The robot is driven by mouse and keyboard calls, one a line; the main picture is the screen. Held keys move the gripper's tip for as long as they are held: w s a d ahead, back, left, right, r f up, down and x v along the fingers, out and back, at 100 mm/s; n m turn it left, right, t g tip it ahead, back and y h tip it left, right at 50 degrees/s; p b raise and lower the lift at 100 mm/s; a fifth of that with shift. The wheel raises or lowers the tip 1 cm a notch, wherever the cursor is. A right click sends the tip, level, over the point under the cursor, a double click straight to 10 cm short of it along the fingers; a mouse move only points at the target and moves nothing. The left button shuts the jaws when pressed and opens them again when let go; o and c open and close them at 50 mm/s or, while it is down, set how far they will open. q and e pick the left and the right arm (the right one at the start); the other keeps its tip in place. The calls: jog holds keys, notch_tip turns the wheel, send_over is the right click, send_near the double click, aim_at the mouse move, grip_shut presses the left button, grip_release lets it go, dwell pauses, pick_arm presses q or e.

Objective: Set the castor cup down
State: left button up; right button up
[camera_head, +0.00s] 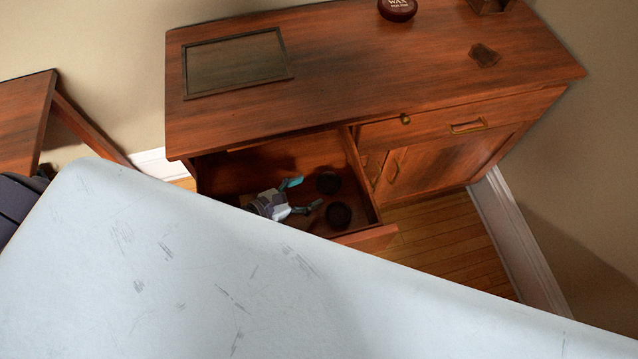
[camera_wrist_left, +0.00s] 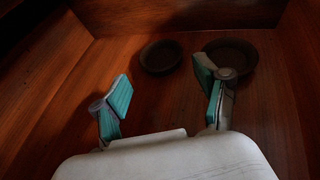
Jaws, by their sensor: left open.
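Two dark, round, shallow castor cups lie in the open drawer (camera_head: 232,172). One cup (camera_head: 328,181) is nearer the cabinet and the other (camera_head: 338,214) is nearer the drawer front. Both show in the left wrist view, a smaller-looking cup (camera_wrist_left: 160,56) and a wider-looking one (camera_wrist_left: 238,60) partly behind a finger. I cannot tell which one the task means. My left gripper (camera_head: 301,195) is in the drawer beside the cups, with its teal-padded fingers (camera_wrist_left: 163,95) spread and nothing between them. Whether a fingertip touches a cup is unclear. My right gripper is not in view.
A closed drawer with a brass handle (camera_head: 468,127) is to the right. The drawer walls surround my gripper.

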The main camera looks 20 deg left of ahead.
pick_arm(q)
jog(key=v, duration=0.6)
jog(key=shift+s+a+r, duration=0.1)
jog(key=shift+r, duration=0.1)
